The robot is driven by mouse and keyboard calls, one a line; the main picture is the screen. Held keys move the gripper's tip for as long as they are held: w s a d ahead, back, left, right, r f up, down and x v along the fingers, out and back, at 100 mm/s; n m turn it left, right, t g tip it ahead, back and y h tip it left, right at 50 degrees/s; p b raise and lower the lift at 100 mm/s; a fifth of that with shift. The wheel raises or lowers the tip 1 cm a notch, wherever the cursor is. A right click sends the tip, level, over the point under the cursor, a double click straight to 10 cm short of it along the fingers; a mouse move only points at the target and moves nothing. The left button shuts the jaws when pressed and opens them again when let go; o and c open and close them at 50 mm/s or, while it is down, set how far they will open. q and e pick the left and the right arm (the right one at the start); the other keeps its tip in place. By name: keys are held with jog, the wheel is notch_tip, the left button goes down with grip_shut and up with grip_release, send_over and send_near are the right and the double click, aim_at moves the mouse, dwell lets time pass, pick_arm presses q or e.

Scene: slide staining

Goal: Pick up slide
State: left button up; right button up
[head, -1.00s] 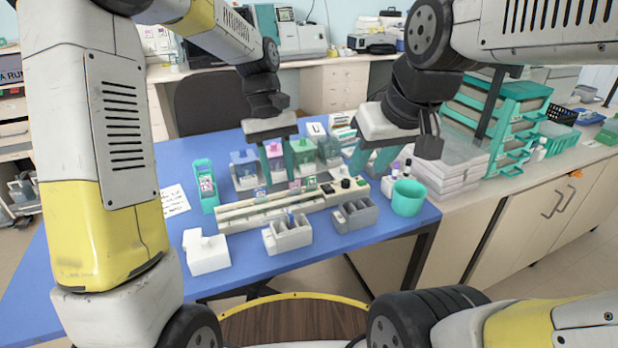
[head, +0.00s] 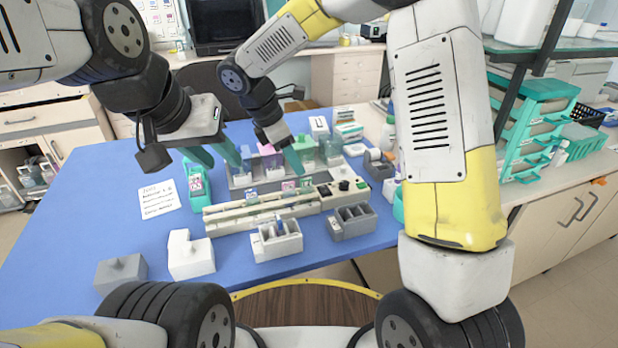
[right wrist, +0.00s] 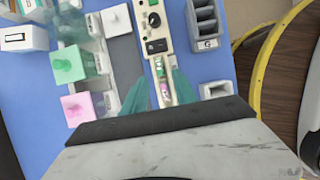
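Several slides with coloured labels stand along the pale rail rack (head: 222,222): a bluish one (head: 251,196), a pink one (head: 289,186) and a green one (head: 306,183). The right wrist view shows the green label (right wrist: 159,68) and the pink label (right wrist: 164,91) close together. My right gripper (right wrist: 159,90) is open, its teal fingers spread on either side of the slide row. In the head view my right gripper (head: 283,158) hangs above the rack and jars, one finger clear. My left gripper (head: 213,155) is open and empty, above the table near the teal holder (head: 197,188).
Coloured staining jars stand behind the rack, including a pink one (right wrist: 84,107). A paper note (head: 160,199) lies left. The blue table's left side is clear.

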aim_at(306, 179)
jog(key=x, duration=0.7)
jog(key=shift+w+d+f, duration=0.15)
jog(key=shift+d+f, duration=0.05)
grip_shut()
